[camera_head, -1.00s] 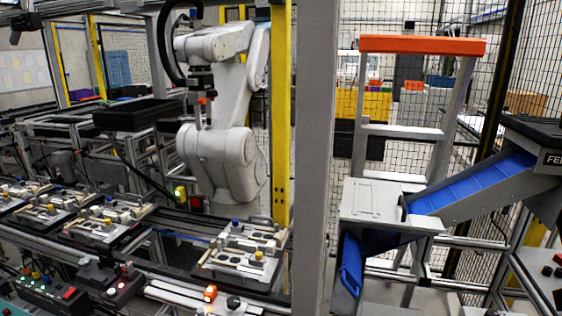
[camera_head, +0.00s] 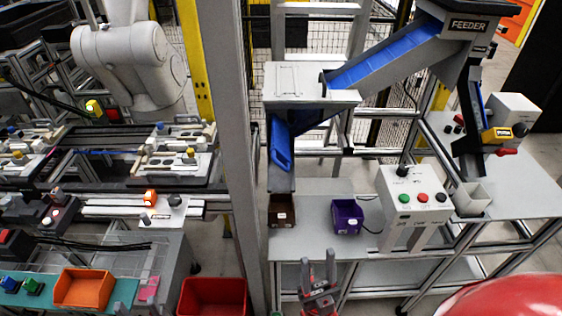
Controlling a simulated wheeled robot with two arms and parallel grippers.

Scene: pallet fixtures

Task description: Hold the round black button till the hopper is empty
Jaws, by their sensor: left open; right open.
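A white control box (camera_head: 412,215) on the bench right of centre carries green, red and round black buttons. The black button (camera_head: 441,197) is the rightmost of these, and nothing touches it. The feeder hopper (camera_head: 470,25) stands at the upper right, with a blue inclined belt (camera_head: 385,58) running down left from it. I cannot see what is in the hopper. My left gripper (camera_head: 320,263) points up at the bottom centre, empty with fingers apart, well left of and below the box. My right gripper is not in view.
A brown bin (camera_head: 283,212) and a purple bin (camera_head: 347,217) stand on the bench left of the box. A blue chute (camera_head: 281,146) hangs above the brown bin. A grey post (camera_head: 232,120) stands left. A large red rounded shape (camera_head: 510,298) covers the lower right corner.

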